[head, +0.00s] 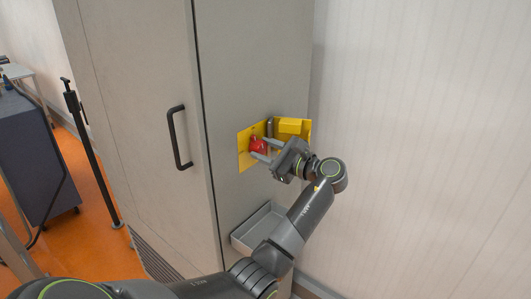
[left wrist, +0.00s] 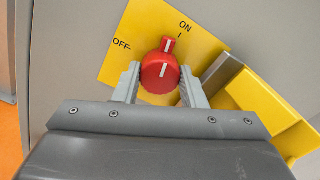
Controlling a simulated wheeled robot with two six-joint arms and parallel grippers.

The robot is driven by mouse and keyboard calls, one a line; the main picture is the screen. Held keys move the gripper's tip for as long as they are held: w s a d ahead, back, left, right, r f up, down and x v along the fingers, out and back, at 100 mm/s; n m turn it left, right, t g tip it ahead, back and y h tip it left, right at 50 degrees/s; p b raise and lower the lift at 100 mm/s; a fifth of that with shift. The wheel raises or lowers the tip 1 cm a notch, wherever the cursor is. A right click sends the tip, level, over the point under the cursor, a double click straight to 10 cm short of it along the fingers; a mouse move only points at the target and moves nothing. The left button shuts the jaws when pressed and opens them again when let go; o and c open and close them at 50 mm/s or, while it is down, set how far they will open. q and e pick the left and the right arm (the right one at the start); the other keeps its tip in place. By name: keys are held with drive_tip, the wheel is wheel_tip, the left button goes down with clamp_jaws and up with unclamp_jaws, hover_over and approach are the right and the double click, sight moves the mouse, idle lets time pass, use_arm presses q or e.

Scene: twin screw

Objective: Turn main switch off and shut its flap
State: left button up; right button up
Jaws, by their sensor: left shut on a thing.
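The main switch is a red knob (left wrist: 160,73) with a white line, on a yellow plate (left wrist: 118,75) marked OFF at left and ON at top. Its red pointer (left wrist: 168,45) lies between the two marks, nearer ON. My left gripper (left wrist: 160,88) has one finger on each side of the knob and is shut on it. In the head view the red knob (head: 258,145) shows between the fingers of my left gripper (head: 262,150). A yellow part, seemingly the flap (head: 292,126), stands out from the plate to the right of the knob. My right gripper is not in view.
The plate is on a tall grey cabinet (head: 150,100) with a black door handle (head: 180,137). A shallow grey tray (head: 243,240) is fixed below the plate. A pale wall (head: 420,130) rises at right. A dark cart (head: 35,150) stands at far left on orange floor.

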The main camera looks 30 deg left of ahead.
use_arm(q)
drive_tip(key=n+b, duration=0.1)
drive_tip(key=n, duration=0.1)
drive_tip(key=n+b, duration=0.1)
drive_tip(key=shift+f+n, duration=0.2)
drive_tip(key=shift+n, duration=0.2)
drive_tip(key=n+b, duration=0.3)
drive_tip(key=shift+n, duration=0.3)
drive_tip(key=n+b, duration=0.4)
drive_tip(key=n, duration=0.1)
drive_tip(key=shift+f+b, duration=0.1)
drive_tip(key=shift+b, duration=0.2)
drive_tip(key=shift+n+b, duration=1.1)
drive_tip(key=shift+n, duration=0.3)
drive_tip(key=o, duration=1)
drive_tip(key=shift+r, duration=0.2)
drive_tip(key=shift+d, duration=0.1)
